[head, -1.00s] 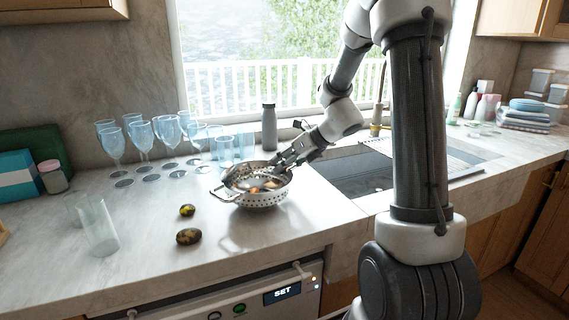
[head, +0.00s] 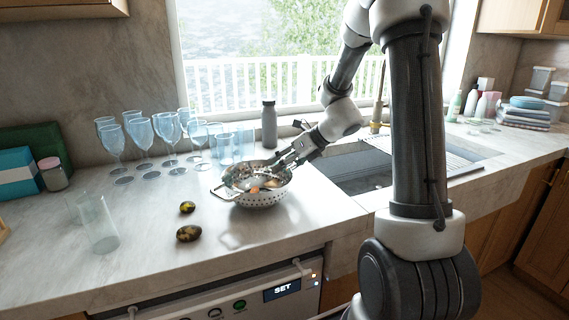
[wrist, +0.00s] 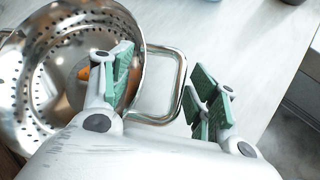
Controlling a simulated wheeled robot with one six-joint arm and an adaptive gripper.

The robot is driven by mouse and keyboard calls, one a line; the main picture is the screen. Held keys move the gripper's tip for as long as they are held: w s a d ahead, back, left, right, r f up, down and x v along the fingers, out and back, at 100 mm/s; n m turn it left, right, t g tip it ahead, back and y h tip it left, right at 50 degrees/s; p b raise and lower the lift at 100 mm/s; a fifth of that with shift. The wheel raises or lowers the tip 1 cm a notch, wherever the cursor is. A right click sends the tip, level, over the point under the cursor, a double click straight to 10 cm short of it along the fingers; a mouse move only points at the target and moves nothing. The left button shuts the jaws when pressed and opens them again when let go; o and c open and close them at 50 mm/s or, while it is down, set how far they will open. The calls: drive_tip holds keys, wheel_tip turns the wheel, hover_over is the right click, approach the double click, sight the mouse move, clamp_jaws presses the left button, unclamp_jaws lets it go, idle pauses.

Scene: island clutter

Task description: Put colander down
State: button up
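The metal colander (head: 262,199) stands upright on the counter, left of the sink, with an orange item and other things inside it. In the wrist view the colander (wrist: 45,75) fills the left side, and its wire handle (wrist: 178,85) reaches between the green finger pads. My gripper (wrist: 165,78) is open, its fingers apart on either side of the handle. The left finger overlaps the colander's rim in the picture. In the head view my gripper (head: 283,160) is at the colander's back right edge, its fingertips small and partly hard to make out.
Two dark mottled fruits (head: 188,233) lie left of the colander. Clear tumblers (head: 101,228) stand farther left. Several blue wine glasses (head: 139,134) and a grey bottle (head: 269,125) stand behind. The sink (head: 350,168) is to the right. The counter in front is bare.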

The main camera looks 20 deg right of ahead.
idle(0.3)
drive_tip(key=v, duration=1.2)
drive_tip(key=shift+d, duration=0.1)
